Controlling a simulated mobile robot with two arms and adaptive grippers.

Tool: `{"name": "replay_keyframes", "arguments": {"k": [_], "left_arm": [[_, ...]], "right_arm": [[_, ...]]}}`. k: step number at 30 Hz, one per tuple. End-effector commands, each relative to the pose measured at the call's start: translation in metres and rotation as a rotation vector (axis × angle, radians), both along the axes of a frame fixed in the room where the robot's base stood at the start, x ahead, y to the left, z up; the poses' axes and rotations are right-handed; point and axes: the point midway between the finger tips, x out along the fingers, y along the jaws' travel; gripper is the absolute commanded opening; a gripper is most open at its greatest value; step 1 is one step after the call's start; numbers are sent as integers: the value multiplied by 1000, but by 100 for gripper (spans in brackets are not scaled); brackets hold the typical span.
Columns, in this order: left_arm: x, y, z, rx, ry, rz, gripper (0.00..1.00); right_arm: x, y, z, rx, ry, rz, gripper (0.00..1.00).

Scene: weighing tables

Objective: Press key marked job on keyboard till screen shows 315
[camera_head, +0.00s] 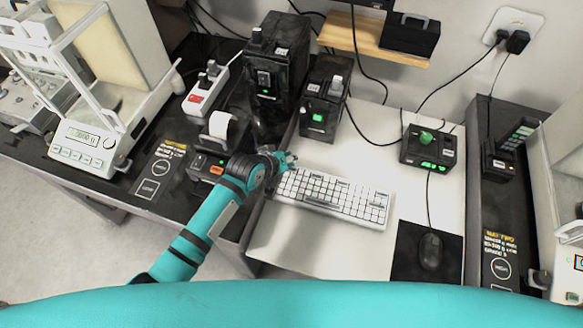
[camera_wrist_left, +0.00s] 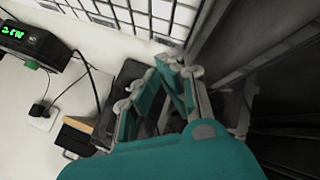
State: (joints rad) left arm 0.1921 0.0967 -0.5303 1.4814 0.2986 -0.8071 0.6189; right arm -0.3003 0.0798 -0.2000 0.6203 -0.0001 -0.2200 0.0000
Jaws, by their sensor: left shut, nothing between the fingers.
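A white keyboard (camera_head: 331,197) lies on the white table, and part of its keys shows at the top of the left wrist view (camera_wrist_left: 135,14). The key labels are too small to read, so I cannot tell which key is marked job. My left gripper (camera_head: 288,160) is shut and empty at the keyboard's upper left corner; its teal and grey fingers (camera_wrist_left: 180,68) show in the wrist view. I cannot tell whether it touches a key. A black box with a green lit display (camera_head: 433,165) stands at the back right; its digits are not clearly readable. My right gripper is not in view.
A black mouse (camera_head: 430,251) rests on a dark mat right of the keyboard. Black devices (camera_head: 277,65) stand behind my left gripper. A balance (camera_head: 84,143) stands at the left. Cables run down the wall. Bare white table lies in front of the keyboard.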

Motion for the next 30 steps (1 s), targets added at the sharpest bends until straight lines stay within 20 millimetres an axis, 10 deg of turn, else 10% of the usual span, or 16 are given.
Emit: {"name": "replay_keyframes", "arguments": {"k": [30], "left_arm": [[0, 0, -9, 1, 1, 0, 0]], "right_arm": [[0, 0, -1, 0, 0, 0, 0]]}}
